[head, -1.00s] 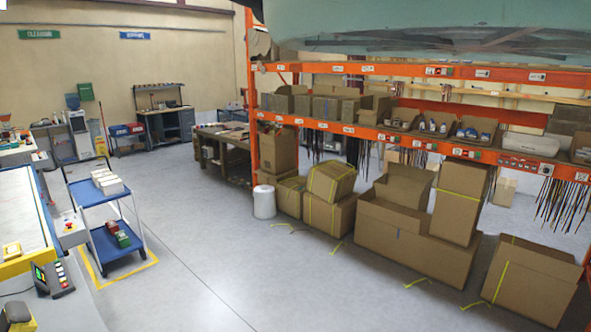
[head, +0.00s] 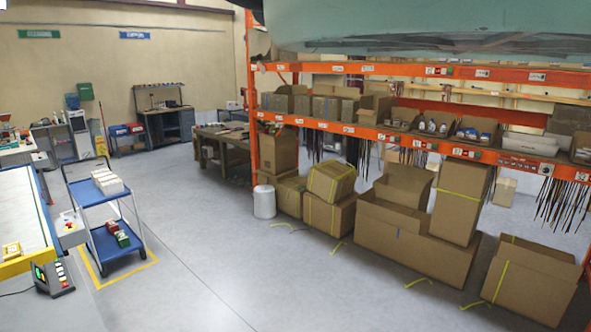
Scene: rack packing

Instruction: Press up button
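My gripper is not in view. No button can be clearly read as an up button. A dark device (head: 52,277) with a lit screen and several coloured keys sits on the pale bench at the lower left. A small white box (head: 70,226) with coloured marks on top stands beyond it, at the end of the long table next to the blue cart. Any lettering or arrows on either are too small to read.
A blue two-shelf cart (head: 118,263) stands on a yellow floor outline. An orange rack (head: 253,95) with cartons below runs along the right. A white bin (head: 264,202) stands by the rack. The grey floor between cart and rack is clear.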

